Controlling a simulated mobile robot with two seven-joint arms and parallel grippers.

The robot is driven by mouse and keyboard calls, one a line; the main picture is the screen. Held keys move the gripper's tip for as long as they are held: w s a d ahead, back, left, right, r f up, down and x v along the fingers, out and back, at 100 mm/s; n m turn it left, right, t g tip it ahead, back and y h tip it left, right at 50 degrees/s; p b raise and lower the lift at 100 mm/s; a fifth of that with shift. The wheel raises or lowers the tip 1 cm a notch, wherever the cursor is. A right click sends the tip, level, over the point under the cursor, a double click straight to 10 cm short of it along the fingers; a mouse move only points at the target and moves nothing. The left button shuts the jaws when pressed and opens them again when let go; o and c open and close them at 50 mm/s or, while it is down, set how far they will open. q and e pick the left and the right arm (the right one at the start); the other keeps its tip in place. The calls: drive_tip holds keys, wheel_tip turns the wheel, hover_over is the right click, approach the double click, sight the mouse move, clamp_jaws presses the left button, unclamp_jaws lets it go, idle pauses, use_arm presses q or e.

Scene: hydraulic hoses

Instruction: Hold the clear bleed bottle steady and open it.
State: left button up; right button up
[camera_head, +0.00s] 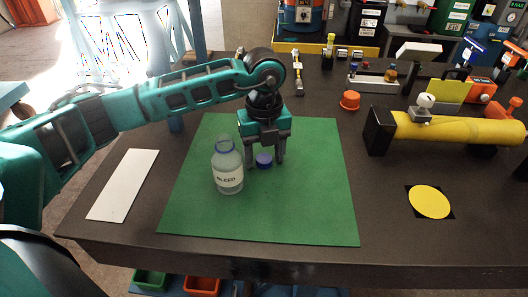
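The clear bleed bottle (228,176) stands upright on the green mat (310,205), its label reading "BLEED". Its neck shows no cap. A small blue cap (264,160) is just to the right of the bottle, low over or on the mat; I cannot tell whether it touches the mat. My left gripper (266,163) points down beside the bottle, fingers apart, with the blue cap showing between them. Small gaps seem to show on both sides of the cap. My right gripper is not in view.
A white strip (123,184) lies left of the mat. On the right are a yellow cylinder (460,130), a yellow disc (431,202) on a black square and an orange cap (350,100). Small fittings stand along the back. The front of the mat is clear.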

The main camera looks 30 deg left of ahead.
sight(264, 158)
use_arm(q)
wheel_tip(264, 158, up, 12)
drive_tip(key=p, duration=0.1)
drive_tip(key=shift+r, duration=0.2)
idle(0.3)
